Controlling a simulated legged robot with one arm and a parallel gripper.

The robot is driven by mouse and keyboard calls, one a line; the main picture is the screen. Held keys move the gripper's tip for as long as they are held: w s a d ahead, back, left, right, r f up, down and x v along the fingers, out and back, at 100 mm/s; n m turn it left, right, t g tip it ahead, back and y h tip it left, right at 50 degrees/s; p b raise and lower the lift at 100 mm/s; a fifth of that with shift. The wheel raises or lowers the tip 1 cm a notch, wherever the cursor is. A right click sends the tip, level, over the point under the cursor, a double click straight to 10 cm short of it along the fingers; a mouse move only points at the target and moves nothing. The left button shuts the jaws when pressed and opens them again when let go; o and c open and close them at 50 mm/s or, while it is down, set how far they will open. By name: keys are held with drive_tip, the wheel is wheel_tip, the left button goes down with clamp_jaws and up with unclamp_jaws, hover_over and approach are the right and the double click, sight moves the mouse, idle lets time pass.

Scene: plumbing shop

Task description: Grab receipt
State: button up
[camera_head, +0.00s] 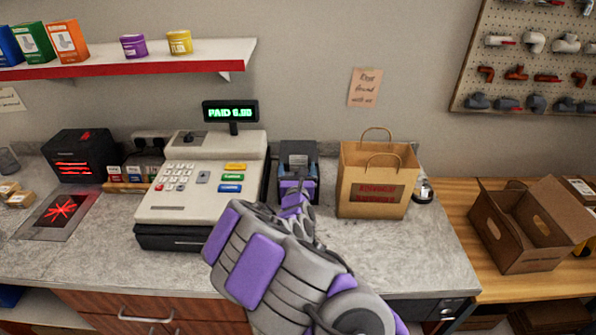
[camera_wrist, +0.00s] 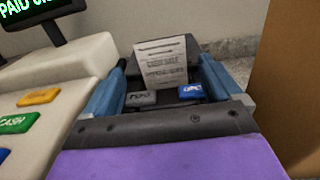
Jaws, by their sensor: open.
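The receipt (camera_wrist: 163,62) is a white printed slip standing up out of the receipt printer (camera_wrist: 215,75) in the wrist view. In the head view the printer (camera_head: 299,153) stands between the cash register and the paper bag; I cannot make out the slip clearly there. My gripper (camera_head: 294,188) is open and empty, just in front of the printer. Its purple and dark body (camera_wrist: 165,145) fills the bottom of the wrist view, apart from the receipt.
The cash register (camera_head: 205,183), its display reading PAID, is close on the left. A brown paper bag (camera_head: 374,180) is close on the right. A bell (camera_head: 424,190) and an open cardboard box (camera_head: 515,225) are further right. Bare counter (camera_head: 420,250) lies in front of the bag.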

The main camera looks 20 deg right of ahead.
sight(299, 163)
drive_tip(key=shift+b+x, duration=0.95)
drive_tip(key=shift+x, duration=1.95)
drive_tip(key=shift+d+r, duration=0.1)
drive_tip(key=shift+r, duration=0.05)
drive_tip(key=c, duration=1)
drive_tip(key=shift+c, duration=0.2)
